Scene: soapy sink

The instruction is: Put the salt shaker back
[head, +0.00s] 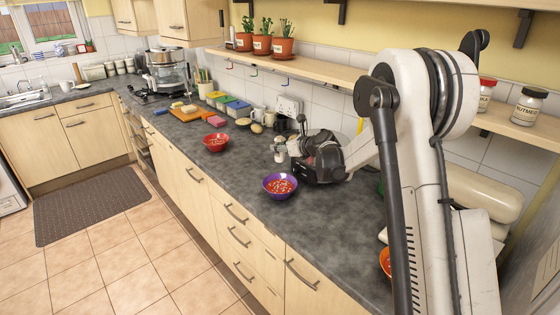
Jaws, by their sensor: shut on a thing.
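My gripper (288,149) is over the dark worktop (240,178), near the wall side, pointing left. It is shut on a small pale shaker (280,154), which I take to be the salt shaker. The shaker looks roughly upright. It is small here, and the gripper partly hides it. I cannot tell whether its base touches the worktop. A purple bowl (281,187) with red food stands on the worktop, nearer the front edge than the shaker.
A red bowl (216,142) stands further left. A wooden shelf (330,72) runs along the wall, with potted herbs (263,44), a red-lidded jar (486,95) and a nutmeg jar (528,105). An orange bowl (384,262) is partly hidden by my arm. The worktop between the bowls is clear.

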